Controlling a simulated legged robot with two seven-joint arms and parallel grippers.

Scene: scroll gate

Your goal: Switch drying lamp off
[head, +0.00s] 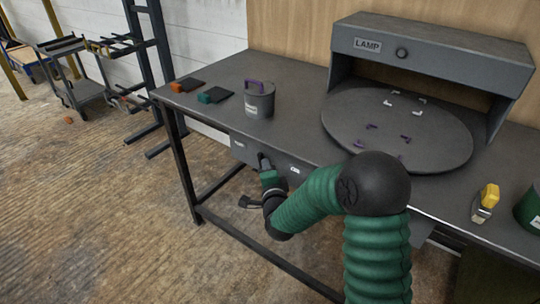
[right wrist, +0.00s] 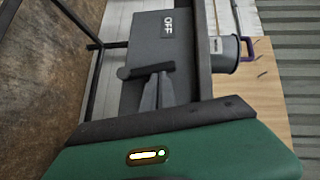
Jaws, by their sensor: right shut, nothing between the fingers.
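The drying lamp hood (head: 440,62) stands at the back of the table, with a LAMP label and a round dark knob (head: 402,53) on its front. No glow shows under it. A grey switch box (head: 309,173) hangs under the table's front edge, with small labels on its face. In the right wrist view the switch box (right wrist: 146,40) bears the word OFF and a dark bar-like lever (right wrist: 145,70). My right gripper (head: 264,160) is shut and empty in front of the box. Its fingertips (right wrist: 160,76) are close beside the lever; I cannot tell whether they touch.
A round grey plate (head: 350,120) with white and purple marks lies under the hood. A grey pot (head: 260,100) with a purple handle stands left of it. A yellow-topped tool (head: 489,197) lies at right. A cart (head: 75,75) and a rack stand far left.

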